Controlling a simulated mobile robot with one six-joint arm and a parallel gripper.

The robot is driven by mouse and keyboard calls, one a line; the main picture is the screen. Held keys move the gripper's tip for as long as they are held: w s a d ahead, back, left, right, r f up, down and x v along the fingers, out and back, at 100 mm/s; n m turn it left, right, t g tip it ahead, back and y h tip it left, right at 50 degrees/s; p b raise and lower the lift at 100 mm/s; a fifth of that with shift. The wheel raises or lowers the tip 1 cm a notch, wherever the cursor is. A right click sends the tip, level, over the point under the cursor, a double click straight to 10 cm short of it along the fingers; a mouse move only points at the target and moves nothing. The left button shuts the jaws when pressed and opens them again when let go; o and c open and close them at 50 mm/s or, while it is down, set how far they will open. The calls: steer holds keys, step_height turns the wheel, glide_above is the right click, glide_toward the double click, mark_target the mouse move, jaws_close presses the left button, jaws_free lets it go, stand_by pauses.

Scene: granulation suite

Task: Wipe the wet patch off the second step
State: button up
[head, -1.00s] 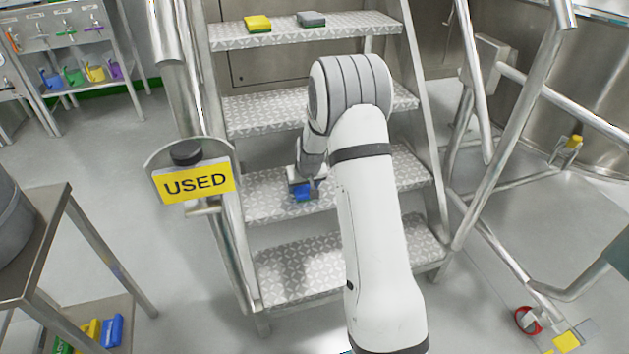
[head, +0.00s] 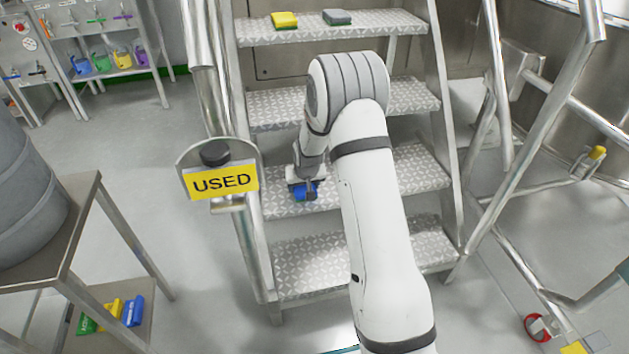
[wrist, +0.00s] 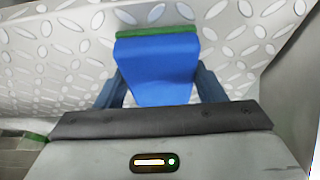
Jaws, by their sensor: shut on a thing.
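My gripper (head: 305,190) is low over the left part of the second step (head: 415,176) from the bottom. It is shut on a blue sponge (wrist: 157,78) with a green layer along its far edge. In the wrist view the sponge sits between both fingers, close to the patterned metal tread (wrist: 262,25). I cannot tell if it touches the tread. I cannot make out a wet patch; my arm covers the middle of the step in the head view.
A yellow sponge (head: 285,20) and a grey one (head: 337,17) lie on the top step. A USED sign (head: 221,182) with a holder is on the left rail. A steel table (head: 82,225) with a grey drum (head: 25,200) stands left. Metal rails (head: 530,105) flank the right.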

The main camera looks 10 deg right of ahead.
mark_target(321, 188)
steer(key=shift+a, duration=0.35)
steer(key=shift+w+f, duration=0.1)
steer(key=shift+d+b, duration=0.4)
steer(key=shift+d, duration=1.25)
steer(key=shift+d+b, duration=0.55)
steer(key=shift+d, duration=0.3)
steer(key=shift+d+b, duration=0.4)
steer(key=shift+d, duration=0.4)
steer(key=shift+d+b, duration=0.85)
steer(key=shift+d, duration=0.25)
steer(key=shift+d+b, duration=0.7)
steer(key=shift+d, duration=0.7)
steer(key=shift+d+b, duration=0.35)
steer(key=shift+d, duration=1.9)
steer(key=shift+a+p, duration=0.45)
steer(key=shift+a, duration=1.25)
steer(key=shift+a+r+p, duration=0.2)
steer(key=shift+a+p, duration=0.4)
steer(key=shift+a, duration=0.75)
steer(key=shift+a+f+p, duration=0.15)
steer(key=shift+a+p, duration=0.5)
steer(key=shift+a, duration=1.2)
steer(key=shift+a+p, duration=1.3)
steer(key=shift+a, duration=1.85)
